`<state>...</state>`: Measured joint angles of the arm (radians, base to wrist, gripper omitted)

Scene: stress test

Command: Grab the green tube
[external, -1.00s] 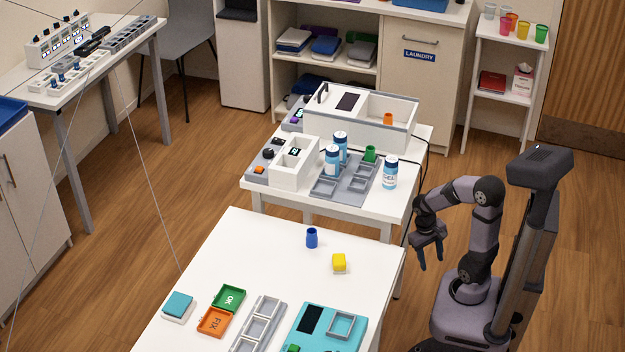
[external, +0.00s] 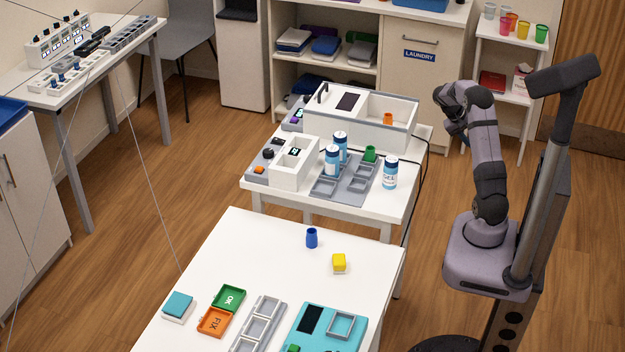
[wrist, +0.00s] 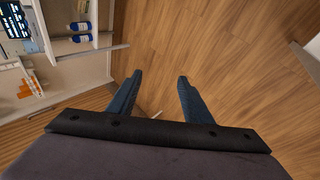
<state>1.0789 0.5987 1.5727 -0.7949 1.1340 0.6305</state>
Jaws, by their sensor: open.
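The green tube (external: 370,154) is a short green cylinder standing at the back of the grey tray (external: 352,192) on the far white table (external: 398,208). My gripper (external: 463,138) is raised in the air to the right of that table, apart from the tube. Its fingertips are partly hidden in the external view. In the wrist view its two blue fingers (wrist: 158,78) are spread with nothing between them. The green tube is not visible in the wrist view.
Two more bottles (external: 332,160) stand left of the tube. A white open box (external: 294,165) and a larger grey-white box (external: 350,126) stand close by. Cables hang at the far table's right edge.

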